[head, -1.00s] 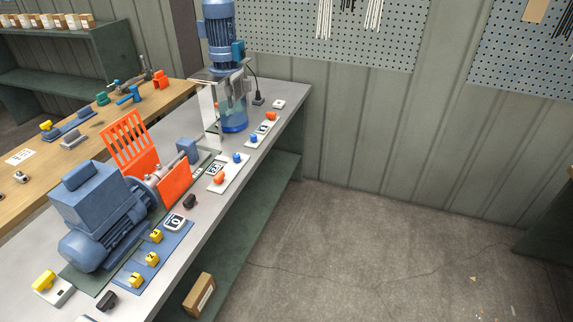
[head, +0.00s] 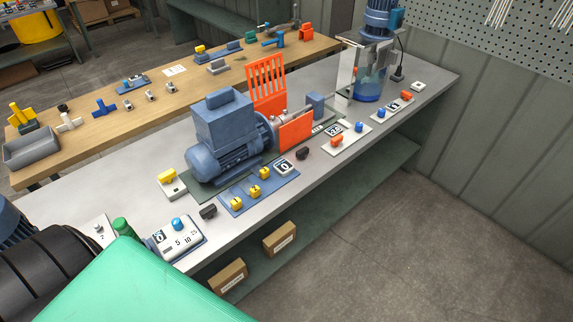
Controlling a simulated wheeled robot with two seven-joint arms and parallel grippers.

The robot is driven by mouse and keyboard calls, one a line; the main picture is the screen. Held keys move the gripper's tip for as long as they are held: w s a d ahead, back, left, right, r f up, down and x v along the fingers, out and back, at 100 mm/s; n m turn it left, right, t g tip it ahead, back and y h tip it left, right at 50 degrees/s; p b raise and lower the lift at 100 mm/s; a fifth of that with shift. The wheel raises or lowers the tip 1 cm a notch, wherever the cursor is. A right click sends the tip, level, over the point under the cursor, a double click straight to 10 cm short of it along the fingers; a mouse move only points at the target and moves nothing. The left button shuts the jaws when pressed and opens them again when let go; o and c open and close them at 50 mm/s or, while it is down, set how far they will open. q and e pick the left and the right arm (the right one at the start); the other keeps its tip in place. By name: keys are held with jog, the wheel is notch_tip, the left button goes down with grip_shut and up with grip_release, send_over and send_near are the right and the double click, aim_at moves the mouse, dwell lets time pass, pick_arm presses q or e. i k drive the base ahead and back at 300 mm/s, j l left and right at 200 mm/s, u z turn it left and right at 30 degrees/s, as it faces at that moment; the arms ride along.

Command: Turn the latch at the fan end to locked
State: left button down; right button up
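The blue motor (head: 222,140) lies on the grey bench, with its rounded fan end toward the lower left. Beside that end stands a yellow-handled fitting (head: 172,182) on a white base. A small black knob (head: 208,212) sits in front of the fan end, near the bench edge. A similar black knob (head: 302,153) sits toward the shaft end. I cannot tell which of these is the latch, nor read its position from here. Neither of my grippers is in view.
A blue plate (head: 238,205) with yellow numbered pieces lies before the motor. Orange guards (head: 296,131) stand at the shaft end. A control box (head: 176,240) with a blue knob sits at the near bench edge. Large close shapes cover the lower left corner. Open floor lies right.

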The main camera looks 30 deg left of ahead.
aim_at(207, 212)
jog(key=u, duration=1.1)
jog(key=j+z, duration=0.2)
